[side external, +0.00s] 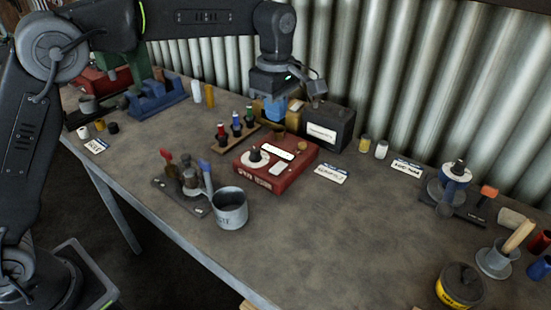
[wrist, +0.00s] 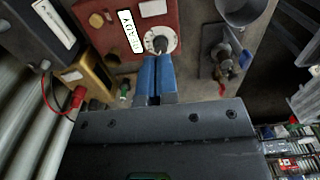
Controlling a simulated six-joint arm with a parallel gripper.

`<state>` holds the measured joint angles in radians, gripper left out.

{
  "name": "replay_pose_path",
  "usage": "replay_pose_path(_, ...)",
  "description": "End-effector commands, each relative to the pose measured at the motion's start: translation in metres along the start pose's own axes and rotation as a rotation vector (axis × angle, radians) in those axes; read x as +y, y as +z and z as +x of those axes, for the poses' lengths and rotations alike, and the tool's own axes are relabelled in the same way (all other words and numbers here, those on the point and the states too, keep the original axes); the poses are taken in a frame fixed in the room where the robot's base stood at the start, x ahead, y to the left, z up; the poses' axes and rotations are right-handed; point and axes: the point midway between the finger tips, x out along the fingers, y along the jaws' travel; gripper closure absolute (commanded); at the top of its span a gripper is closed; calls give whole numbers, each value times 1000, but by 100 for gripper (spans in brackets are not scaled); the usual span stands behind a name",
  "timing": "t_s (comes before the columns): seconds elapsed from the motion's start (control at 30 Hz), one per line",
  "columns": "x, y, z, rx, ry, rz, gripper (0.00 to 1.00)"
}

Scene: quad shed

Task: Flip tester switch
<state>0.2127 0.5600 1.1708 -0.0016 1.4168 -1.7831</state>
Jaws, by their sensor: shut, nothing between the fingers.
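The red tester box (side external: 278,178) stands on the bench in the middle of the side external view. Its top carries a white round dial with a black knob (side external: 255,155), a pale label window (side external: 278,152) and brass-coloured terminals. My gripper (side external: 274,117) is above the tester's rear side, pointing down, with blue fingers shut and empty. In the wrist view, the blue fingers (wrist: 156,58) appear just below the dial (wrist: 161,40) on the red box (wrist: 112,8). I cannot tell whether they touch the box.
A dark battery-like box (side external: 328,130) stands behind the tester, with a yellow-brown box (side external: 295,108) beside it. A rack of coloured-handled items (side external: 236,130) is to the left. A grey metal cup (side external: 230,210) stands in front. The bench right of the tester is mostly clear.

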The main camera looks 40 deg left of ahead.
Motion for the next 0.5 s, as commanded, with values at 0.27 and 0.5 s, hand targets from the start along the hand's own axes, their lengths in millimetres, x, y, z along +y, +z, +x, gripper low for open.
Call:
replay_pose_path(0.27,-1,0,46,1,-6,0,100)
replay_pose_path(0.5,-1,0,95,1,-5,0,100)
